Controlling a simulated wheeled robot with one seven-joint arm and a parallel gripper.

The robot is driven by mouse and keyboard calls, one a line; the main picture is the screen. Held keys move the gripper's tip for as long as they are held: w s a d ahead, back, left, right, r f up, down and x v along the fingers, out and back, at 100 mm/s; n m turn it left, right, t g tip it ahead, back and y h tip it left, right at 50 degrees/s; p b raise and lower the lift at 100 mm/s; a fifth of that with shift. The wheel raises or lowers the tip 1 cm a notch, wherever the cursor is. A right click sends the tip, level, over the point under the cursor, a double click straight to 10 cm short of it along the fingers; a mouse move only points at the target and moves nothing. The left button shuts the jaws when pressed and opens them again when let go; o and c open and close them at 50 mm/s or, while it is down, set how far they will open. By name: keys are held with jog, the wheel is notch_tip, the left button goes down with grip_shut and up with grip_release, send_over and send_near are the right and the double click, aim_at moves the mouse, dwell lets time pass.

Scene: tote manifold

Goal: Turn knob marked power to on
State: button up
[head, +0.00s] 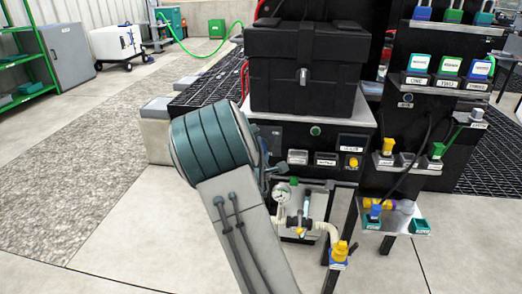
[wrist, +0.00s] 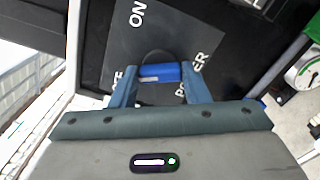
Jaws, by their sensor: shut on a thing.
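The knob (wrist: 160,73) has a blue bar on a round dark base, set on a dark panel (wrist: 185,28) in the wrist view. White lettering "ON" stands above left of it and "POWER" runs along its right side. More lettering at its left is partly covered by a finger. The blue bar lies across the picture, not pointing at "ON". My gripper (wrist: 160,80) has its two blue fingers on either side of the bar, shut on its ends. In the head view my arm hides the knob and most of the gripper.
A black case (head: 300,65) sits on the bench above. A round gauge (head: 282,195) with pale piping is close to the right of my gripper. A yellow knob (head: 353,162) and a shelf rack are farther right.

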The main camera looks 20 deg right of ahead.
jog(key=m, duration=0.3)
jog(key=shift+f+m+b, duration=0.1)
jog(key=shift+m+b, duration=0.25)
jog(key=shift+m, duration=0.05)
jog(key=m+b, duration=0.1)
jog(key=m, duration=0.2)
jog(key=shift+m, duration=0.3)
jog(key=m+b, duration=0.2)
jog(key=m, duration=0.2)
jog(key=shift+f, duration=0.1)
jog(key=shift+m+b, duration=0.65)
jog(key=shift+m, duration=0.75)
jog(key=o, duration=1)
jog(key=p+v, duration=0.3)
jog(key=v, duration=1.1)
jog(key=shift+p, duration=0.3)
